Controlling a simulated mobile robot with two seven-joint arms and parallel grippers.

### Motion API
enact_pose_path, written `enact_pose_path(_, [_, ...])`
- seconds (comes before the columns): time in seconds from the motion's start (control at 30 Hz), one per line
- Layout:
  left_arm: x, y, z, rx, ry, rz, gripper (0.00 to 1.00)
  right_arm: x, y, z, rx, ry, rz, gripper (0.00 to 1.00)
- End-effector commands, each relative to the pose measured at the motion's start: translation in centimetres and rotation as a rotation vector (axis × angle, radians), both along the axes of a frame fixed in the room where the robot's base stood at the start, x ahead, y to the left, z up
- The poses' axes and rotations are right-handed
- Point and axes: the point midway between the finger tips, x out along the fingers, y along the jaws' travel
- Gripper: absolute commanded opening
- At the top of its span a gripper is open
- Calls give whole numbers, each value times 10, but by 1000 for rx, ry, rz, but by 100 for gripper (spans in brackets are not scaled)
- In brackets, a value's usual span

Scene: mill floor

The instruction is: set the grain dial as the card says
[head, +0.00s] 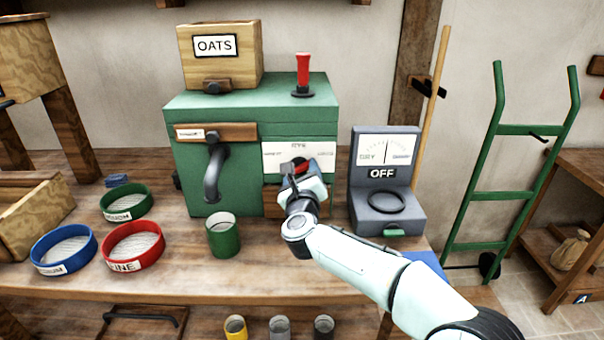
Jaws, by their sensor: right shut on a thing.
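The grain dial's white plate (275,155) is on the front of the green mill (245,105), with small words at the left, top and right that are too blurred to read surely. My right gripper (299,174) reaches in front of the plate and is shut on the dial's red knob (301,165). The gripper covers most of the knob, so I cannot tell where it points. A card (215,45) reading OATS is on the wooden hopper on top of the mill. My left gripper is not in view.
A grey meter (382,170) marked OFF stands right of the mill. A green cup (223,236) and blue, red and green sieves (66,252) stand on the bench. A red lever (303,72) tops the mill.

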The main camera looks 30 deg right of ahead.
Motion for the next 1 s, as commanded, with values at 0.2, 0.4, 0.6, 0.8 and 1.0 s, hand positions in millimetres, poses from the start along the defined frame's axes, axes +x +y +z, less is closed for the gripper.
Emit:
enact_pose_path(0.2, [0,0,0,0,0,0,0,0,1,-1,21,-10,2,29])
enact_pose_path(0.4, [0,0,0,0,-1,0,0,0,1,-1,23,-12,2,29])
enact_pose_path(0.6, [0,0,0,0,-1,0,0,0,1,-1,23,-12,2,79])
enact_pose_path(0.8, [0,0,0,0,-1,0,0,0,1,-1,22,-11,1,85])
enact_pose_path(1.0, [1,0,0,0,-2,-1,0,-3,2,0,21,-12,2,85])
